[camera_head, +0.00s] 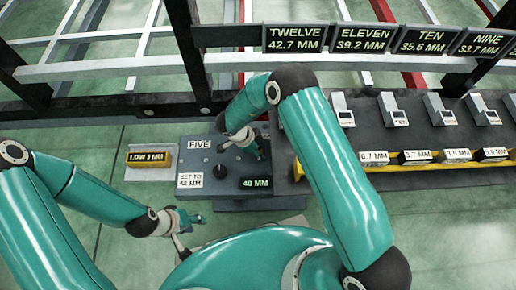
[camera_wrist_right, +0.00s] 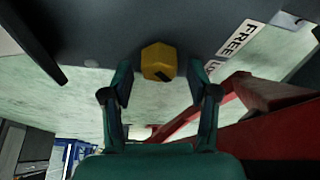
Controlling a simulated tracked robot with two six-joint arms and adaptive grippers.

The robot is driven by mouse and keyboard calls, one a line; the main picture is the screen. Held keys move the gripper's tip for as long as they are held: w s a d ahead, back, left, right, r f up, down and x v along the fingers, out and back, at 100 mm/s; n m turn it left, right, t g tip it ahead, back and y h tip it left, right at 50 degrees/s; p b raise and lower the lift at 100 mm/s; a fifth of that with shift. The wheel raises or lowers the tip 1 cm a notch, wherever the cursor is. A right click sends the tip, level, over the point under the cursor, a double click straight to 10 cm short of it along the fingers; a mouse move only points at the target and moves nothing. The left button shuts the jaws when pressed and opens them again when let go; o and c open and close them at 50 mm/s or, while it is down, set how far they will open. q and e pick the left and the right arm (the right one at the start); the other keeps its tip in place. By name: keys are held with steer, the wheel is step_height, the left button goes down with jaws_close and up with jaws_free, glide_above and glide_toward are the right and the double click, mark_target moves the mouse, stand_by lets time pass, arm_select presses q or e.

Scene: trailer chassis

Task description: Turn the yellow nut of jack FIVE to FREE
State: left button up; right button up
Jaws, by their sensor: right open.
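The jack FIVE unit (camera_head: 205,158) is a grey box with a FIVE label, a black knob (camera_head: 221,171), a "SET TO 42 MM" label and a green display (camera_head: 256,183) reading 40 MM. My right gripper (camera_head: 243,145) is over its top right part and hides what lies beneath. In the right wrist view the yellow nut (camera_wrist_right: 158,62) has a dark mark and sits between the open fingers (camera_wrist_right: 160,80), with a gap on each side. A FREE label (camera_wrist_right: 238,38) is to its right. My left gripper (camera_head: 190,235) is low, left of the box's front, with fingers apart and empty.
A yellow block (camera_head: 150,157) marked LOW 3 MM lies on a plate left of the box. A row of jacks with displays (camera_head: 374,157) runs right. Chassis rails (camera_head: 130,68) cross behind. In the wrist view a red beam (camera_wrist_right: 265,110) passes close by the right finger.

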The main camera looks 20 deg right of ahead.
jaws_close()
steer(key=shift+r+n+t+p, duration=0.2)
steer(key=shift+n+t+p, duration=0.2)
steer(key=shift+n+p, duration=0.9)
steer(key=n+t+p, duration=0.1)
steer(key=n+p, duration=0.1)
steer(key=n, duration=0.1)
steer(key=shift+y, duration=0.3)
steer(key=n+t+p, duration=0.1)
steer(key=n, duration=0.2)
steer(key=shift+f+n+y+p, duration=0.1)
steer(key=shift+n+y+p, duration=0.2)
steer(key=shift+n, duration=0.1)
steer(key=shift+w+a+n+t+y, duration=0.1)
steer(key=shift+n+t+y, duration=0.25)
steer(key=shift+n, duration=0.65)
steer(key=shift+n+t+y, duration=0.35)
steer(key=shift+n, duration=0.65)
jaws_free()
steer(key=shift+f, duration=0.1)
